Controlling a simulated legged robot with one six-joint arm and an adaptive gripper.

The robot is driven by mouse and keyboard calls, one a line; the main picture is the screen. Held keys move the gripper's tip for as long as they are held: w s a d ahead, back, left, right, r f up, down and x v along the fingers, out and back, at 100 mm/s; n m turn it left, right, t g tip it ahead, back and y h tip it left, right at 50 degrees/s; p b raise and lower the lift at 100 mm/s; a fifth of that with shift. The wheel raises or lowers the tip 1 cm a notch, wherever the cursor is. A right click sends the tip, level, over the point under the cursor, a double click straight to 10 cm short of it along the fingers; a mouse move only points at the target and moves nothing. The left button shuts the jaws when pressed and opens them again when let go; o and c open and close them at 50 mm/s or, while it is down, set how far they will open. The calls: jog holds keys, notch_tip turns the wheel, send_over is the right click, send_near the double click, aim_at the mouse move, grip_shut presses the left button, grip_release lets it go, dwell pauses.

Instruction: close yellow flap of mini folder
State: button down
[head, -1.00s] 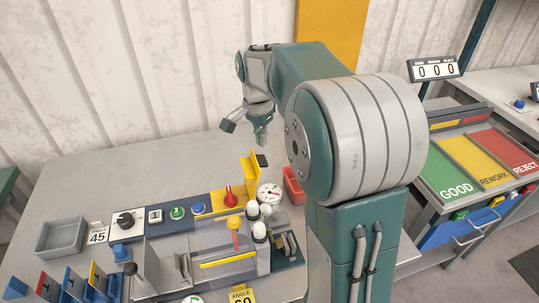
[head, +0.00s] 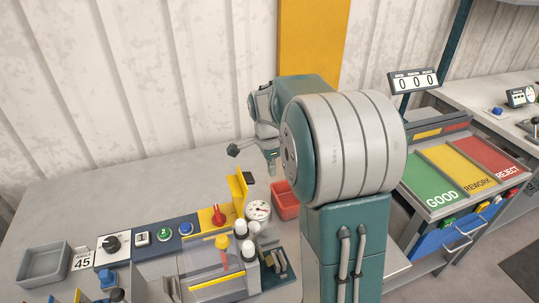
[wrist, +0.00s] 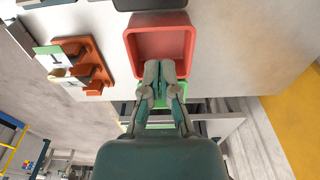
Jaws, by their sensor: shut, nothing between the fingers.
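A yellow flap (head: 236,189) stands upright in the head view, with a dark block (head: 249,178) at its upper right. It rises beside a yellow plate carrying a red knob (head: 218,216); I take this to be the mini folder. My gripper (head: 271,161) is above the bench, behind and to the right of the flap, apart from it. In the wrist view my gripper (wrist: 166,69) is shut and empty, its fingertips over the near edge of a red tray (wrist: 133,48). The flap cannot be made out in the wrist view.
The red tray also shows in the head view (head: 285,207), right of the flap, with a round dial gauge (head: 257,211) between them. White-capped posts (head: 241,228) stand in front. The bench behind the control panel (head: 163,234) is clear. A grey tray (head: 45,263) sits far left.

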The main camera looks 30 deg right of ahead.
aim_at(239, 191)
jog(key=a, duration=0.3)
jog(key=shift+w+a, duration=0.35)
jog(key=shift+a, duration=0.05)
jog(key=shift+d+r+h, duration=0.1)
jog(key=shift+d+h, duration=0.05)
jog(key=shift+h, duration=0.15)
